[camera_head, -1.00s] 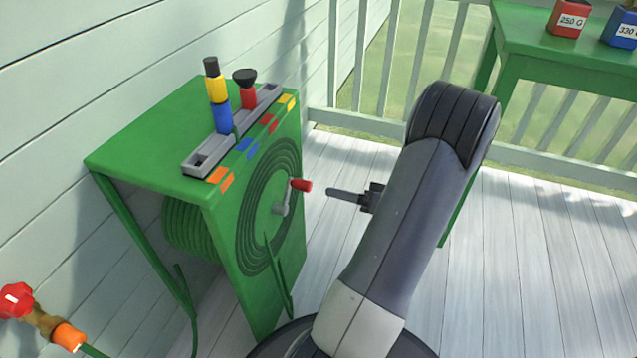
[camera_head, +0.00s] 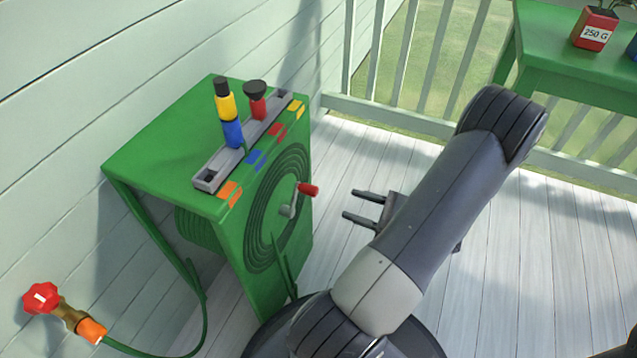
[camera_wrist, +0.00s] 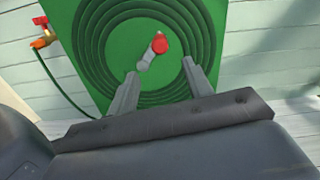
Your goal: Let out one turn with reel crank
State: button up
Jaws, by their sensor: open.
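The reel crank is a grey arm with a red handle (camera_head: 308,189) on the front of the green hose reel cabinet (camera_head: 150,165). In the head view the handle sticks out to the right from the hub. In the wrist view the red handle (camera_wrist: 160,44) is up and to the right of the hub, beyond the fingertips. My gripper (camera_head: 361,205) is open and empty, to the right of the crank and apart from it. In the wrist view my gripper (camera_wrist: 160,75) has its fingers spread below the handle, one on each side. Coiled green hose shows at the cabinet's side.
A rack (camera_head: 240,150) on the cabinet top holds yellow, blue and red nozzle pieces. A red-handled tap (camera_head: 42,298) with hose is at the lower left. A green table (camera_head: 570,60) with a red 250 G pot (camera_head: 594,28) stands back right. Deck floor beside my arm is clear.

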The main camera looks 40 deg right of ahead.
aim_at(317, 193)
jog(key=shift+m, duration=0.5)
jog(key=b+x, duration=0.2)
jog(key=x, duration=0.8)
jog(key=shift+w+a, duration=0.2)
jog(key=shift+w, duration=0.1)
grip_shut()
